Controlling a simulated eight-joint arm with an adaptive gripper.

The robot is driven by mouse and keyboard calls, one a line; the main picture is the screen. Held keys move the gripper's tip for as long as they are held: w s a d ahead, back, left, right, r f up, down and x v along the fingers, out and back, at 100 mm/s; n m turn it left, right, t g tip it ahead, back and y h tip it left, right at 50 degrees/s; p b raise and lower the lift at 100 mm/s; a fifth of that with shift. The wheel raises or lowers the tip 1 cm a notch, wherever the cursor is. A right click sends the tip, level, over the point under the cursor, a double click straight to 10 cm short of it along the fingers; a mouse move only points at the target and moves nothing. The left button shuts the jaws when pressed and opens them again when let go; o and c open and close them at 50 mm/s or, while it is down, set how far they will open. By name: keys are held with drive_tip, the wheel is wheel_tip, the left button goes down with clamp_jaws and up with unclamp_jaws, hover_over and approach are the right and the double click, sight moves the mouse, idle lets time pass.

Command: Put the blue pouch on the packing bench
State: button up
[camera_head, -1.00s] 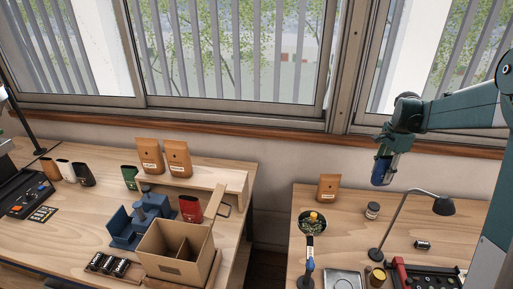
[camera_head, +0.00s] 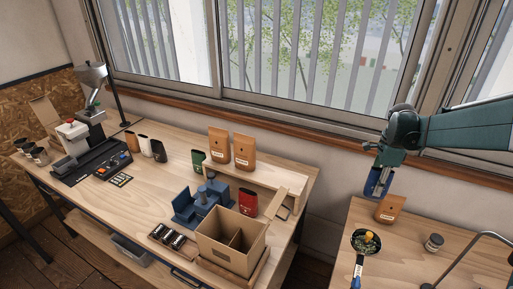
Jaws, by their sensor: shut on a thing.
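My gripper (camera_head: 381,166) is high in front of the wall below the window, at the right. It is shut on the blue pouch (camera_head: 377,183), which hangs upright below it, clear of any surface. The fingers hide part of the pouch. The long wooden bench (camera_head: 165,179) at the left, with a carton and several pouches on it, looks like the packing bench. My gripper is to the right of this bench, in the picture over the back left of the other bench (camera_head: 400,262).
On the left bench stand an open divided carton (camera_head: 222,255), a blue fixture (camera_head: 183,207), a red pouch (camera_head: 248,202), a green pouch (camera_head: 198,161) and brown bags on a raised shelf (camera_head: 270,178). A brown bag (camera_head: 391,209) and pan (camera_head: 366,241) are on the right bench.

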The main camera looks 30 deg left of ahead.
drive_tip(key=s+a+m+p, duration=0.1)
drive_tip(key=s+a, duration=0.5)
drive_tip(key=a, duration=0.6)
drive_tip(key=s+a+p, duration=0.2)
drive_tip(key=s+a, duration=0.4)
drive_tip(key=a, duration=0.6)
drive_tip(key=s+a+m+p, duration=0.1)
drive_tip(key=s+a, duration=0.5)
drive_tip(key=a, duration=0.6)
drive_tip(key=shift+w+a+f, duration=0.1)
drive_tip(key=shift+f, duration=1.15)
drive_tip(key=shift+w+a+f, duration=0.1)
drive_tip(key=shift+f, duration=1.1)
drive_tip(key=shift+f, duration=3.15)
drive_tip(key=shift+d+f, duration=0.1)
drive_tip(key=shift+f, duration=1.75)
drive_tip(key=shift+f, duration=0.15)
